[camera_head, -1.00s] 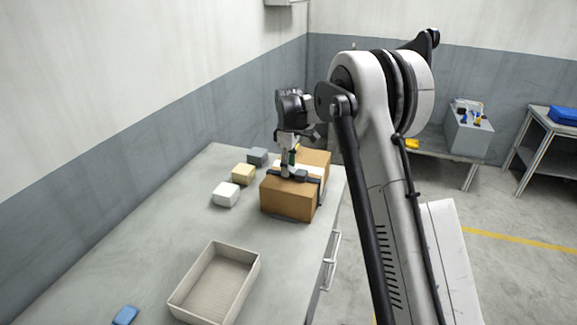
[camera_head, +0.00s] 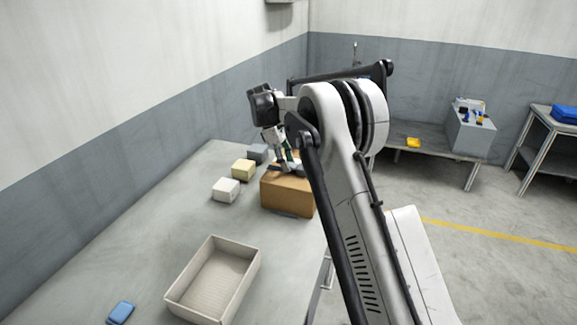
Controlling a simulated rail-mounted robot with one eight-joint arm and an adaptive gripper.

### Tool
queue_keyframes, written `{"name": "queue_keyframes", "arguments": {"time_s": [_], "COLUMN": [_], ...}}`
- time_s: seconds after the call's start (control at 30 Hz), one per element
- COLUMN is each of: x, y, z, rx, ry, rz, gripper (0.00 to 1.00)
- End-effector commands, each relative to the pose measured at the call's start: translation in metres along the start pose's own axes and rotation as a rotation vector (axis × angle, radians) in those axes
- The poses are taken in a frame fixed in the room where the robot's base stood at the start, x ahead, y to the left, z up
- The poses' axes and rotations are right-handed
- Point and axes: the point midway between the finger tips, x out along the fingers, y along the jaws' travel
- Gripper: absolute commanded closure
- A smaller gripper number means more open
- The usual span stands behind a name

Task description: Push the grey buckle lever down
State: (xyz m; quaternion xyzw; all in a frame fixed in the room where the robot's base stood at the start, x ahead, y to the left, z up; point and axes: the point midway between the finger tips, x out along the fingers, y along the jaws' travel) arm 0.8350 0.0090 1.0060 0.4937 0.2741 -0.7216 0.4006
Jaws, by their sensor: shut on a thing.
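A brown cardboard box (camera_head: 284,196) stands on the workbench, with a dark strap and a grey buckle (camera_head: 296,168) on its top. My gripper (camera_head: 286,165) is tilted and points down at the top of the box, at the buckle. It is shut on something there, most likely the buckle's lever. The fingertips and the lever are too small to make out clearly, and the lever's angle cannot be told. My arm hides the right side of the box and most of its far part.
An empty beige tray (camera_head: 250,262) lies at the front of the workbench (camera_head: 120,250), near a blue block (camera_head: 121,313). White (camera_head: 226,190), yellow (camera_head: 243,169) and grey (camera_head: 258,153) blocks stand left of the box. Bench surface between tray and blocks is clear.

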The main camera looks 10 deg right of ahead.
Motion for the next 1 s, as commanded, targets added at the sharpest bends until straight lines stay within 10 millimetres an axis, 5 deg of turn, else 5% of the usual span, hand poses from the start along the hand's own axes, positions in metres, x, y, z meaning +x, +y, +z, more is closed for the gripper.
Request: {"name": "queue_keyframes", "arguments": {"time_s": [0.4, 0.43, 0.53, 1.0], "x": [0.000, 0.000, 0.000, -0.017], "y": [-0.001, -0.001, -0.001, -0.001], "z": [-0.002, -0.002, -0.002, -0.002], "rx": [0.000, 0.000, 0.000, 0.000], "ry": [-0.036, -0.036, -0.036, -0.036], "rz": [0.000, 0.000, 0.000, 0.000], "gripper": [1.00, 0.70, 0.57, 0.56]}}
